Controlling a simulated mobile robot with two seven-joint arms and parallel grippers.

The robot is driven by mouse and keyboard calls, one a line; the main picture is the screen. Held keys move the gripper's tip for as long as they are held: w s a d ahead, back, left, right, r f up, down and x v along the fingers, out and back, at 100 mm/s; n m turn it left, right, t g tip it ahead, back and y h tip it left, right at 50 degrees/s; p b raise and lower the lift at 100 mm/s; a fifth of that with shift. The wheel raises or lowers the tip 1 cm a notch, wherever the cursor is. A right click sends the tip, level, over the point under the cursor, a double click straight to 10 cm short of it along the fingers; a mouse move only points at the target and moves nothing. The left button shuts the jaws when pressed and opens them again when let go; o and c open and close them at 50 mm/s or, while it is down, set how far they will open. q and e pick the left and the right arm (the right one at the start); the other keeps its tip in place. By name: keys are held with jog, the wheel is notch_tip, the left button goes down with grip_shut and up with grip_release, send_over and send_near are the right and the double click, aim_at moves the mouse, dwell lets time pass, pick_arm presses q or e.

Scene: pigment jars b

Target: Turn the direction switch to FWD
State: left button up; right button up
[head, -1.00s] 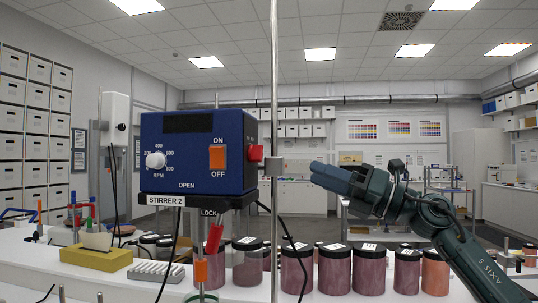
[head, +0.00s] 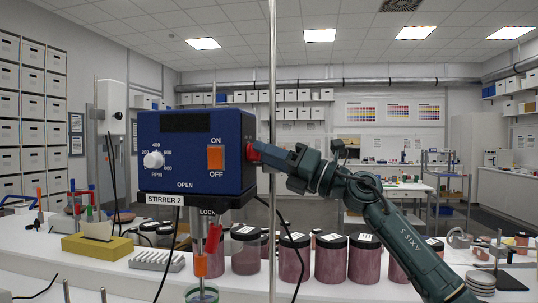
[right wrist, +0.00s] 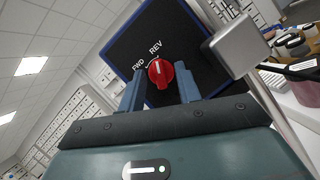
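The blue stirrer head labelled STIRRER 2 (head: 190,172) stands left of centre in the head view. The direction switch is a red knob (right wrist: 160,72) on its dark side panel, with FWD and REV printed beside it. Its white mark points up, roughly toward REV. In the head view the red knob (head: 252,153) is partly hidden by my right gripper (head: 265,155), which reaches it from the right. In the right wrist view the fingers of this gripper (right wrist: 161,88) are open, one on each side of the knob, with small gaps visible. My left gripper is not in view.
A thin metal rod (head: 273,100) stands upright close to my right gripper, with a grey clamp block (right wrist: 234,44) near the fingers. Several dark-red jars (head: 331,259) line the white bench below. A yellow block (head: 97,246) lies at left.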

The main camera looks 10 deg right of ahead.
grip_shut()
jog(key=shift+n, duration=0.3)
jog(key=shift+w+d+n+g+y+p, duration=0.1)
jog(key=shift+n+g+y, duration=0.55)
jog(key=shift+n+g, duration=1.45)
jog(key=shift+w+n+g+y+p, duration=0.1)
jog(key=shift+n+g+y, duration=0.55)
jog(key=shift+n, duration=2.85)
jog(key=shift+w+d+n+g+y+p, duration=0.1)
jog(key=shift+n+g+y, duration=0.5)
jog(key=shift+n+g, duration=1.55)
jog(key=shift+n+t, duration=0.7)
jog(key=shift+n, duration=0.15)
